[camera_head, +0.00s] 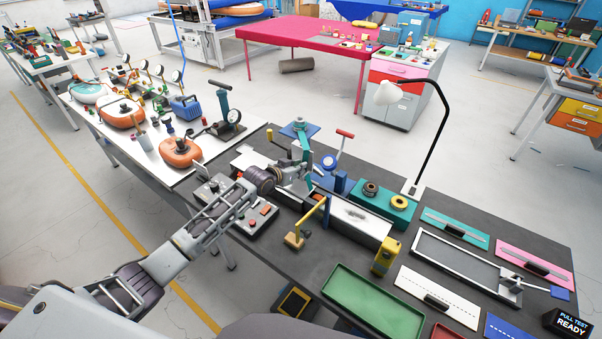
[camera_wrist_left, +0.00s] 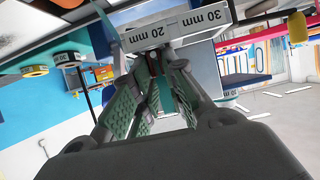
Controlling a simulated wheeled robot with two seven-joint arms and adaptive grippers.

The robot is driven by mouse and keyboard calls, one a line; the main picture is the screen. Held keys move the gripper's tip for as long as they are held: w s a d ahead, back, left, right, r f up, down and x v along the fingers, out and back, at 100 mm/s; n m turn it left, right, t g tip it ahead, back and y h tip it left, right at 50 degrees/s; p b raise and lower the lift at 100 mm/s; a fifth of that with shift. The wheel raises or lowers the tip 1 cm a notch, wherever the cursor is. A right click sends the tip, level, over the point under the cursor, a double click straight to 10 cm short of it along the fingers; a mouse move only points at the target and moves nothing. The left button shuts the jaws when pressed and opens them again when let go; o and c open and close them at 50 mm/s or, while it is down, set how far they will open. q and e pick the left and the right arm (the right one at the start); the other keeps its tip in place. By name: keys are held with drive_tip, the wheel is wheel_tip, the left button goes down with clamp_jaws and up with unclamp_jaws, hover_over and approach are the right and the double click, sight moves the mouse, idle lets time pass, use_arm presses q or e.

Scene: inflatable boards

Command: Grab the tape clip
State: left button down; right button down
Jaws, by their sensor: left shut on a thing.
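My left gripper (camera_head: 302,184) reaches in from the left over the dark bench, at a bench device with a teal upright (camera_head: 305,157). In the left wrist view its fingers (camera_wrist_left: 155,75) are closed in on a small thing, which I take to be the tape clip. The fingers hide most of it, so its shape cannot be told. Just past the fingertips is a pale strip (camera_wrist_left: 180,30) marked "30 mm" and "20 mm". My right gripper is not in view.
A yellow-handled stand (camera_head: 307,222), a white-topped block (camera_head: 355,215) and a yellow device (camera_head: 386,257) stand close by. A green tray (camera_head: 372,302) lies at the front. A black lamp (camera_head: 436,125) rises behind. A teal holder with tape rolls (camera_head: 384,204) is to the right.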

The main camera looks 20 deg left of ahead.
use_arm(q)
drive_tip(key=shift+r, duration=0.15)
wheel_tip(320, 180, up, 10)
drive_tip(key=b, duration=0.2)
idle(0.7)
